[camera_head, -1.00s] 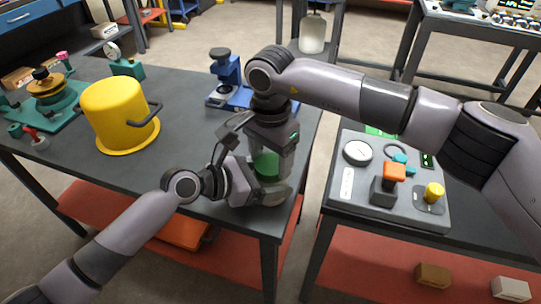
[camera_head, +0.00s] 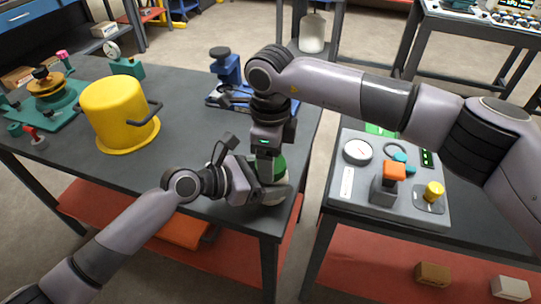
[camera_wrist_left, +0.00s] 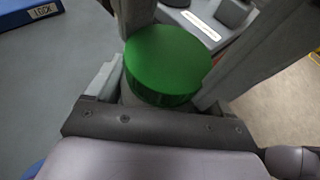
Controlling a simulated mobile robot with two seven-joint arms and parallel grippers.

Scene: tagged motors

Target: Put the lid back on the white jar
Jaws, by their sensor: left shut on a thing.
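The white jar (camera_head: 277,195) stands near the front right corner of the left workbench, partly hidden by my arms. My left gripper (camera_head: 258,192) is shut on its side. The green lid (camera_head: 280,168) is at the top of the jar, and it shows as a level green disc in the left wrist view (camera_wrist_left: 167,58). I cannot tell whether it is fully seated. My right gripper (camera_head: 268,160) points down from above at the lid. In the left wrist view, grey finger-like bars flank the lid; whether they press on it is unclear.
A yellow pot (camera_head: 117,112) stands on the left of the workbench (camera_head: 185,130). A blue device (camera_head: 228,75) stands behind my right gripper. A panel with a gauge (camera_head: 357,151) and an orange-topped switch (camera_head: 393,174) is on the right bench, across a gap.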

